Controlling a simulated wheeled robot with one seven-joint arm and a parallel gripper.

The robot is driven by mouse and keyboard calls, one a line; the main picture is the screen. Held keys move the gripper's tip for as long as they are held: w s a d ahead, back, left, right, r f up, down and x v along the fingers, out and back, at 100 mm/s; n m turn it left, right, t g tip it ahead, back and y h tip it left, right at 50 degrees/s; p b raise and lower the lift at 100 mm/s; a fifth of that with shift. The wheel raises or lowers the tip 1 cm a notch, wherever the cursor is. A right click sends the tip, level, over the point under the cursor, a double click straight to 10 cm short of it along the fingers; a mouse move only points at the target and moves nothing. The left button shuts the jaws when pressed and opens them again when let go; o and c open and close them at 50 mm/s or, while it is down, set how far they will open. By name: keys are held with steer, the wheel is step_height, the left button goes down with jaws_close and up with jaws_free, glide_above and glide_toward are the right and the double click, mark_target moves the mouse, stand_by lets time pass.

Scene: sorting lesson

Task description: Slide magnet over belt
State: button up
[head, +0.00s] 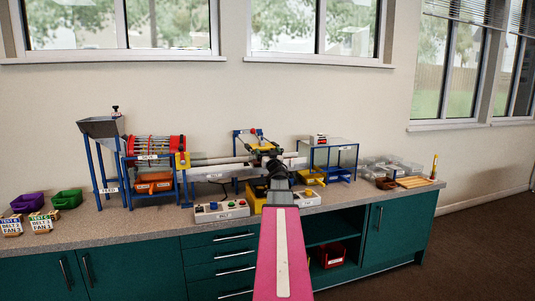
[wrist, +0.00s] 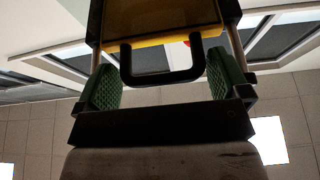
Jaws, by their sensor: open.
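The magnet (wrist: 150,30) is a yellow block with a black handle (wrist: 162,78), seen close up in the wrist view. My gripper (wrist: 163,82) is open, with a green pad on each side of the handle. In the head view, my gripper (head: 264,150) is mid-bench over the belt, and the yellow magnet (head: 263,147) shows just there, partly hidden. The belt (head: 215,161) is a long pale band running from the red drum toward the right; my arm covers part of it.
The grey hopper (head: 101,127) and red drum (head: 155,147) stand at the left. A control box (head: 221,210) sits at the front edge. A blue-framed stand (head: 333,150) and clear trays (head: 393,166) are at the right. Purple (head: 27,203) and green (head: 67,199) bins sit far left.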

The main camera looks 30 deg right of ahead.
steer(key=shift+w, duration=0.15)
steer(key=c, duration=1)
steer(key=w+d, duration=0.1)
steer(key=w, duration=0.4)
steer(key=w+d, duration=0.2)
steer(key=w, duration=0.4)
steer(key=w+d, duration=0.1)
steer(key=w, duration=0.5)
steer(key=shift+d+r, duration=0.1)
steer(key=shift+d, duration=0.1)
steer(key=o, duration=1)
steer(key=shift+w, duration=0.1)
